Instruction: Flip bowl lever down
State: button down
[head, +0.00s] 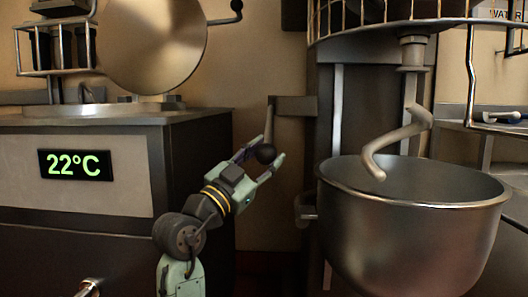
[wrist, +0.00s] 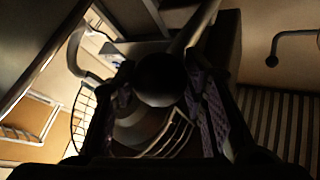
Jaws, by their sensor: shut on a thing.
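The bowl lever (head: 269,122) is a grey rod on a bracket (head: 297,106) at the left side of the mixer column. In the head view it runs down from the bracket to a round black knob (head: 265,154). My gripper (head: 268,150) reaches up from below and is shut on the knob, one finger on each side. In the wrist view the knob (wrist: 163,80) sits between the fingers (wrist: 163,95), with the rod (wrist: 196,28) running up and right behind it. The steel mixing bowl (head: 412,215) is upright at the right, under the spiral dough hook (head: 395,140).
A wire guard (head: 400,22) sits above the bowl. A bowl-side bracket (head: 305,210) sticks out just right of my gripper. A counter unit (head: 95,170) with a 22°C display stands at the left. Bare wall shows behind my gripper.

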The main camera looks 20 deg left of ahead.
jog(key=f, duration=0.1)
jog(key=w+f+b, duration=0.1)
jog(key=f, duration=0.1)
jog(key=w+f, duration=0.1)
jog(key=shift+w+d+f+b, duration=0.1)
jog(key=shift+w+f+b, duration=0.05)
jog(key=shift+f+b, duration=0.2)
jog(key=c, duration=1)
grip_release()
jog(key=shift+r, duration=0.1)
jog(key=shift+r, duration=0.1)
notch_tip(320, 180, up, 10)
jog(key=shift+f, duration=0.1)
